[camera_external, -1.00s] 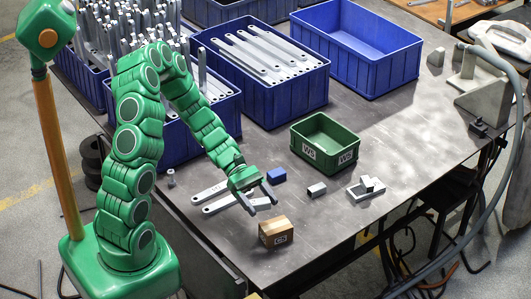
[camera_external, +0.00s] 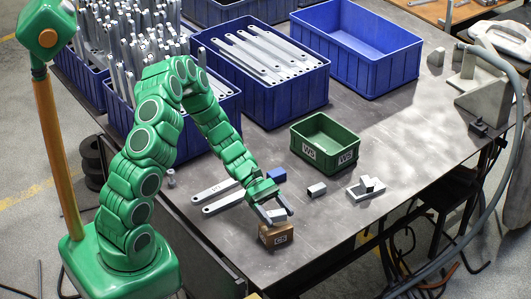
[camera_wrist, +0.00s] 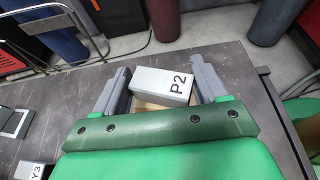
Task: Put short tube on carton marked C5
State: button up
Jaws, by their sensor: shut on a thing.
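The carton marked C5 (camera_external: 281,238) is a small brown box near the front edge of the table. My gripper (camera_external: 276,213) is directly over it, pointing down. It is shut on a short grey tube (camera_external: 277,215); in the wrist view, the tube (camera_wrist: 162,85) lies crosswise between both fingers and shows a P2 label. A little of the brown carton (camera_wrist: 146,104) shows under the tube in the wrist view. The tube is at or just above the carton's top; I cannot tell whether they touch.
A green W5 crate (camera_external: 325,160) stands farther back. A blue block (camera_external: 277,175), a grey block (camera_external: 317,190) and a white plate with a block (camera_external: 366,189) lie nearby. Flat grey bars (camera_external: 222,203) lie left of my gripper. The front-right table top is clear.

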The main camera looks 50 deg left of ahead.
jog(key=shift+f, duration=0.95)
jog(key=shift+f, duration=0.1)
jog(key=o, duration=1.1)
jog(key=shift+c, duration=0.2)
jog(key=shift+a, duration=0.2)
jog(key=v, duration=1.1)
jog(key=shift+a+r, duration=0.25)
jog(key=shift+a, duration=0.05)
